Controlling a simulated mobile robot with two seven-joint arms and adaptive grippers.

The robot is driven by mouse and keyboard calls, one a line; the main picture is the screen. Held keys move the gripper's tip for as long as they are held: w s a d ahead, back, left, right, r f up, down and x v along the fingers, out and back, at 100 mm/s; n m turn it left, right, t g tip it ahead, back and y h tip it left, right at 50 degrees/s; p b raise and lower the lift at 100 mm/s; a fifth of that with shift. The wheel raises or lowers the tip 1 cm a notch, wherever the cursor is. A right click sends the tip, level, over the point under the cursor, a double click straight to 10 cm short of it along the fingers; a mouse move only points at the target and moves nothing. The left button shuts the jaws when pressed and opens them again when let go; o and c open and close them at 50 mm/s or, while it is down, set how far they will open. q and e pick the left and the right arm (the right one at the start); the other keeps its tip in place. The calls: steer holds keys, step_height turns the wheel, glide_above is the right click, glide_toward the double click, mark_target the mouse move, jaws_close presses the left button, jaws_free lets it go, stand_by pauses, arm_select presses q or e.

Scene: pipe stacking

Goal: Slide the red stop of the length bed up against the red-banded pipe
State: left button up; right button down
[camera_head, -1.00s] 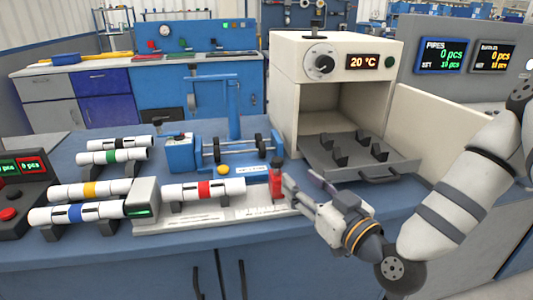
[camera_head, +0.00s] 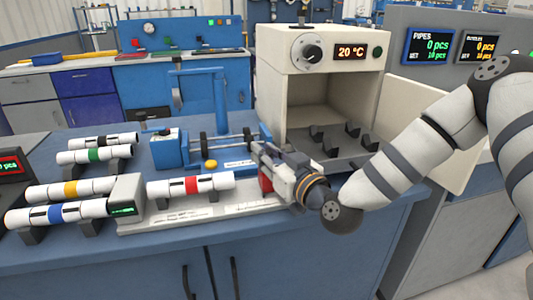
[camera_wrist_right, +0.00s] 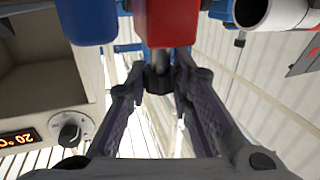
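The red-banded pipe (camera_head: 190,186) is white with a red ring and lies on the length bed (camera_head: 150,226). The red stop (camera_head: 265,184) stands to the right of the pipe's right end, with a gap between them, and is partly hidden by my right gripper (camera_head: 262,156). In the right wrist view the red stop (camera_wrist_right: 167,24) is large at the top. A grey stem with a dark knob (camera_wrist_right: 158,80) is between the fingertips of my right gripper (camera_wrist_right: 160,84). The fingers stand apart; contact with the knob is unclear. My left gripper is not in view.
Blue-, yellow- and green-banded pipes (camera_head: 55,214) rest on holders at left. A blue fixture with rollers (camera_head: 200,145) stands behind the bed. An open oven (camera_head: 330,90) with a rack is behind my right gripper. The table's front edge is clear.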

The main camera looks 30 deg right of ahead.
steer(key=a, duration=0.2)
steer(key=w+a, duration=0.1)
steer(key=a, duration=0.2)
steer(key=w+a, duration=0.1)
steer(key=a, duration=0.1)
steer(key=shift+a, duration=0.35)
steer(key=c, duration=1.5)
jaws_free()
steer(key=shift+o, duration=0.5)
steer(key=shift+w+a, duration=0.15)
steer(key=s, duration=0.7)
steer(key=shift+s+d, duration=0.2)
steer(key=shift+s, duration=0.1)
